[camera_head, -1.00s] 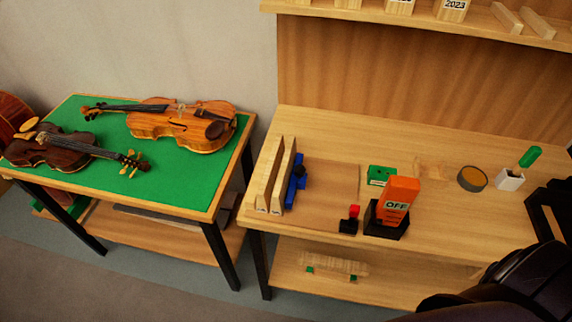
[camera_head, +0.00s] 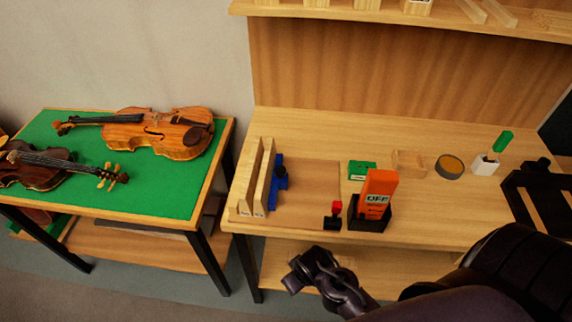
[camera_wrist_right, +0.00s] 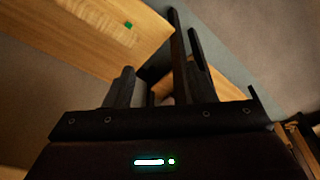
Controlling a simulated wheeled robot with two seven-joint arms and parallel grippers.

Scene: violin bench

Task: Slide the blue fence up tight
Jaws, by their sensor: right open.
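The blue fence (camera_head: 277,183) with a dark knob sits on the bench at its left, just right of two upright pale wooden boards (camera_head: 257,178). I cannot tell whether it touches the nearer board. My right gripper (camera_head: 303,272) hangs low in front of the bench's front edge, well below and apart from the fence. In the right wrist view its dark fingers (camera_wrist_right: 152,85) stand apart with nothing between them; the fence is not seen there. My left gripper is not in view.
A black block with a red knob (camera_head: 335,214) and an orange OFF piece in a black holder (camera_head: 370,216) stand near the front edge. Violins (camera_head: 160,133) lie on the left table.

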